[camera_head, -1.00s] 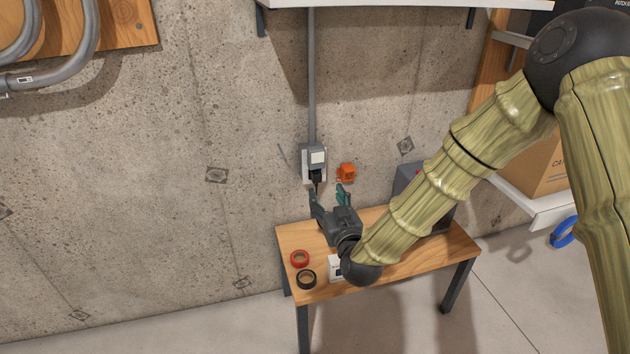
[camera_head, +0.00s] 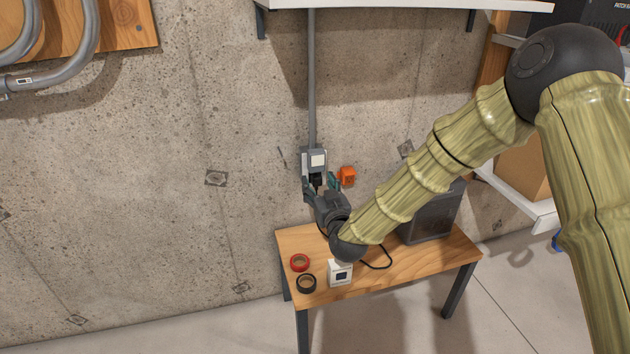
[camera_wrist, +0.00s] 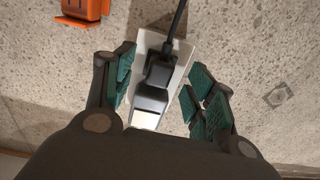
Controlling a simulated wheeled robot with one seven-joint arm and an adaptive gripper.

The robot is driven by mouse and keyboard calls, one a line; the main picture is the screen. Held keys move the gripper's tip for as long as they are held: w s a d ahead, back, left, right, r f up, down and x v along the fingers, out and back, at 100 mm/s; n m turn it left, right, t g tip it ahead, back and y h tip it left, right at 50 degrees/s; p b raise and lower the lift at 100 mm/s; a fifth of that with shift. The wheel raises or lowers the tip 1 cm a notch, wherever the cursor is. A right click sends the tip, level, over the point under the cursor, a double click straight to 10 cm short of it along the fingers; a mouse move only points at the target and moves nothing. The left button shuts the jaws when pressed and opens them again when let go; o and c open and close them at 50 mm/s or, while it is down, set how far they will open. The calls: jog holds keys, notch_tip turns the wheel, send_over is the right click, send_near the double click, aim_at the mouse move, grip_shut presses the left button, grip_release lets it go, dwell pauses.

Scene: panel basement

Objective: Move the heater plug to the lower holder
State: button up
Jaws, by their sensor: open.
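The black heater plug (camera_head: 317,180) sits in the grey socket box (camera_head: 315,160) on the concrete wall. In the wrist view the plug (camera_wrist: 160,68) and its cord show in front of the light wall plate (camera_wrist: 178,75). My gripper (camera_head: 319,185) is open just in front of the socket. In the wrist view its teal-padded fingers (camera_wrist: 158,80) stand on either side of the plug, with gaps. An orange holder (camera_head: 348,175) is on the wall right of the socket; it also shows in the wrist view (camera_wrist: 84,12). A dark heater-like box (camera_head: 432,215) stands on the table.
A black cord (camera_head: 378,264) lies near the box. A white shelf (camera_head: 400,4) overhangs above.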

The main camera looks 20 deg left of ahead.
aim_at(318, 183)
jog(key=shift+w+a, duration=0.45)
jog(key=shift+w, duration=0.15)
jog(key=shift+p, duration=0.45)
dwell(0.9)
grip_shut()
dwell(0.3)
jog(key=shift+d, duration=0.1)
jog(key=shift+p+v, duration=1)
jog(key=shift+v, duration=1.95)
